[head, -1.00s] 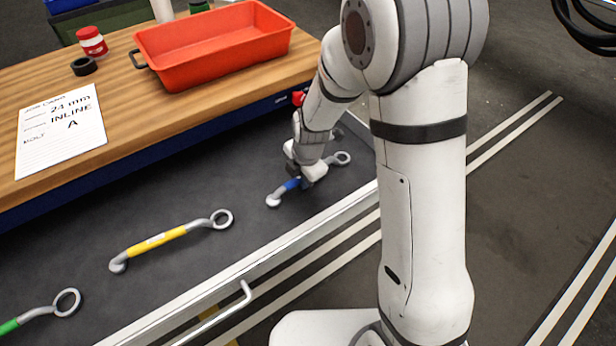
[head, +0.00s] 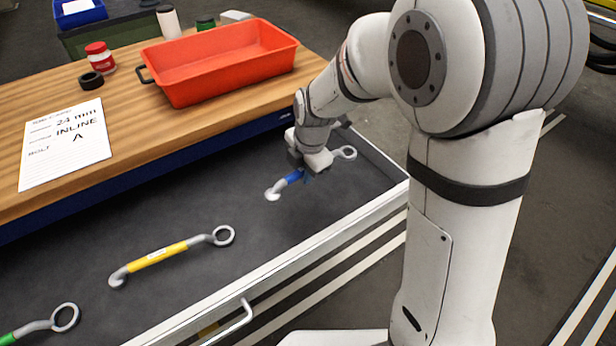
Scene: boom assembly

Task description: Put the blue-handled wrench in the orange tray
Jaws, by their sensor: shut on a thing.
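The blue-handled wrench (head: 291,179) is at the right end of the open drawer, its open jaw toward the lower left and its ring end toward the upper right. My gripper (head: 308,172) is shut on its handle and hides part of it. I cannot tell whether the wrench still touches the drawer floor. The orange tray (head: 222,81) stands empty on the wooden bench top, behind and to the left of my gripper.
A yellow-handled wrench (head: 158,254) and a green-handled wrench (head: 40,324) lie in the drawer (head: 190,213). A paper card (head: 66,142), a black ring (head: 91,80), a red-lidded jar (head: 100,58) and a white bottle (head: 168,22) are on the bench.

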